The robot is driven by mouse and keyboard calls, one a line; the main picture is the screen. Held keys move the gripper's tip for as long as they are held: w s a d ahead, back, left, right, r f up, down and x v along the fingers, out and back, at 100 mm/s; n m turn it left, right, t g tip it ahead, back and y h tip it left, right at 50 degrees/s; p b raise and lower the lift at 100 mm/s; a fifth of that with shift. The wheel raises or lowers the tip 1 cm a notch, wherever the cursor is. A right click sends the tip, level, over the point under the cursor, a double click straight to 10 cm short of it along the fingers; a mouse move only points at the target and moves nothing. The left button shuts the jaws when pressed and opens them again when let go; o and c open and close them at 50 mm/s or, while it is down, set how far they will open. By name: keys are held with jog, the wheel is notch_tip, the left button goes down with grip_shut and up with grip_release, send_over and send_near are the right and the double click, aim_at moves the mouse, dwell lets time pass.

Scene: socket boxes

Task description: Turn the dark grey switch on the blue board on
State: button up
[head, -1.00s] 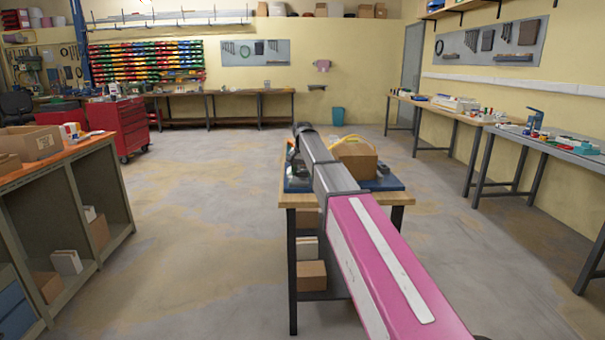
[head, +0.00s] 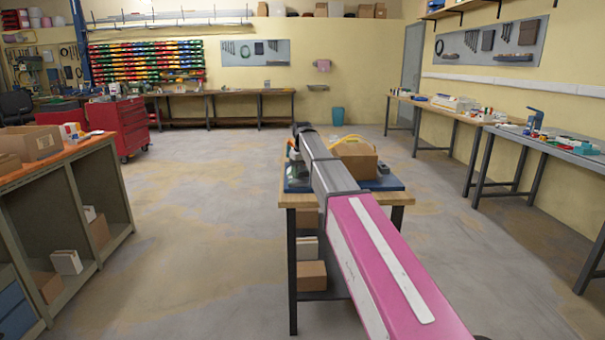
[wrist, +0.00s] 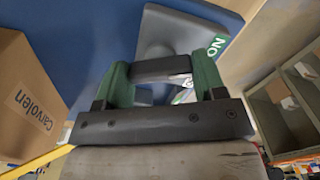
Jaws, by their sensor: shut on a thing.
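The blue board (head: 390,184) lies on a small wooden table in the head view, and its blue surface (wrist: 75,30) fills much of the upper wrist view. On it is the dark grey switch: a handle bar (wrist: 162,67) in front of a grey plate (wrist: 180,30). A green and white label reading "ON" (wrist: 215,47) shows at the plate's right. My gripper (wrist: 163,78) has its green fingers on both sides of the bar and is shut on it. In the head view my arm hides the switch and most of the gripper.
A cardboard box (head: 357,162) stands on the board, close to my gripper; it also shows at the left of the wrist view (wrist: 25,95).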

jog(key=shift+n, duration=0.5)
jog(key=o, duration=0.9)
notch_tip(320, 180, up, 11)
jog(key=shift+f, duration=0.1)
dwell(0.3)
